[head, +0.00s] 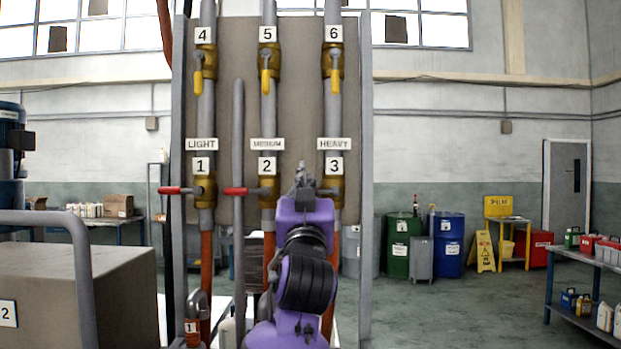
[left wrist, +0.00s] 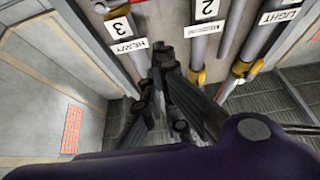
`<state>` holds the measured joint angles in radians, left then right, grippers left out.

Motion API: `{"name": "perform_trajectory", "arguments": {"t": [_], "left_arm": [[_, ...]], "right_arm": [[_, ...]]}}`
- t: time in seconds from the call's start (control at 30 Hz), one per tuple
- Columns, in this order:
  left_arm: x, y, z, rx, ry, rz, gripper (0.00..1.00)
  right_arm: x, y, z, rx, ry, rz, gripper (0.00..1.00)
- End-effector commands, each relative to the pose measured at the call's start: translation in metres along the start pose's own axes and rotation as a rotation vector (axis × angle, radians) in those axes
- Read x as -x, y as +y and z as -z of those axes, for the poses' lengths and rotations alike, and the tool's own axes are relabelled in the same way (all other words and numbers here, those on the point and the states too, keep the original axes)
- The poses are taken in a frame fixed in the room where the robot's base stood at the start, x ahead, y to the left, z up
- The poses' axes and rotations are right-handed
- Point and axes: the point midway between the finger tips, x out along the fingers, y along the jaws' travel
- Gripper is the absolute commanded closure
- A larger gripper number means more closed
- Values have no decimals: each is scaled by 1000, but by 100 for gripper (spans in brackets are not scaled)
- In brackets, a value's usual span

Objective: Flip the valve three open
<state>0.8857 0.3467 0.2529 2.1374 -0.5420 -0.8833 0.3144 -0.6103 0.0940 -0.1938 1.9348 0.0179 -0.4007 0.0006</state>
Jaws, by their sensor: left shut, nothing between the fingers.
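Valve three (head: 337,192) is a yellow brass body on the right pipe, under the "3" and "HEAVY" labels. A short grey stem shows at its left; the rest of its handle is hidden behind my left gripper. My left gripper (head: 304,178) is shut and empty, pointing up in front of the panel just left of valve three. In the left wrist view its dark fingers (left wrist: 165,90) are close together beside the "3" sign (left wrist: 120,28). Whether they touch the handle I cannot tell. My right gripper is not in view.
Valve one (head: 205,190) and valve two (head: 268,190) have red handles pointing left, level. Valves four (head: 205,62), five (head: 268,62) and six (head: 333,62) above have yellow handles hanging down. A large box (head: 110,285) and grey rail stand at left.

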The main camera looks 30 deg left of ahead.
Motion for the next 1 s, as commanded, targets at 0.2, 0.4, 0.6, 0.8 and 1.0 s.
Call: {"name": "perform_trajectory", "arguments": {"t": [0.2, 0.4, 0.6, 0.8, 1.0], "left_arm": [[-6, 0, 1, -1, 1, 0, 100], [-37, -1, 4, -1, 4, 1, 100], [-81, -2, 5, -1, 4, 2, 100], [-95, 0, -17, -3, -3, -2, 100], [-88, 0, -34, -1, 0, -1, 100]], "right_arm": [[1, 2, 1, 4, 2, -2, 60], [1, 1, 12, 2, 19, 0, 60], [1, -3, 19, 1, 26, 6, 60], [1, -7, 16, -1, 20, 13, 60], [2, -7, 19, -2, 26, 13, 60]]}}
